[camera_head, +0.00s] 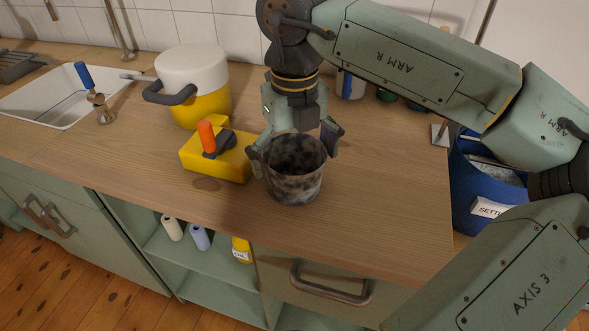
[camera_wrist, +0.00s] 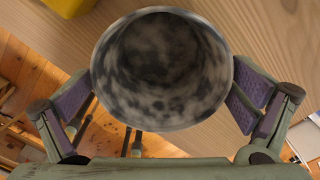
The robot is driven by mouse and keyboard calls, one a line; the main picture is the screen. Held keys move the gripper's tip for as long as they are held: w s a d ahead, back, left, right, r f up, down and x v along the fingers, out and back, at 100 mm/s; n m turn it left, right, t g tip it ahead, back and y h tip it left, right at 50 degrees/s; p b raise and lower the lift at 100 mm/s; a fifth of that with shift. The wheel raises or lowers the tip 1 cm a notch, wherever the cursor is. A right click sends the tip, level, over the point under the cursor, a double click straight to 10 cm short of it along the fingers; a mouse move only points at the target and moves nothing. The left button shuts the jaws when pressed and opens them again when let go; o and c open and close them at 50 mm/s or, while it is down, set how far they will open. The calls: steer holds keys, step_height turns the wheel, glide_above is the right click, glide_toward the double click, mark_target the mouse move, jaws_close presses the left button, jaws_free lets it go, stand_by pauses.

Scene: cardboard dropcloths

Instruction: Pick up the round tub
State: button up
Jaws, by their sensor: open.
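The round tub (camera_head: 294,187) is dark, mottled grey and open at the top. It stands upright on the wooden counter near the front edge. My gripper (camera_head: 296,151) is open, with one finger on each side of the tub near its rim. In the wrist view the tub (camera_wrist: 162,118) fills the upper middle, its inside empty as far as I can see. The gripper's fingers (camera_wrist: 162,100) flank it left and right; whether the pads touch the wall I cannot tell.
A yellow block with an orange-handled lever (camera_head: 215,165) stands close to the tub's left. A white and yellow pot (camera_head: 193,85) is behind it. A sink (camera_head: 60,100) is far left, and a blue bin (camera_head: 468,195) is right. Counter right of the tub (camera_head: 395,190) is clear.

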mark_target(294, 163)
steer(key=shift+f+p, duration=0.35)
steer(key=shift+f, duration=1.55)
steer(key=shift+c, duration=0.6)
steer(key=c, duration=1)
steer(key=shift+o, duration=0.2)
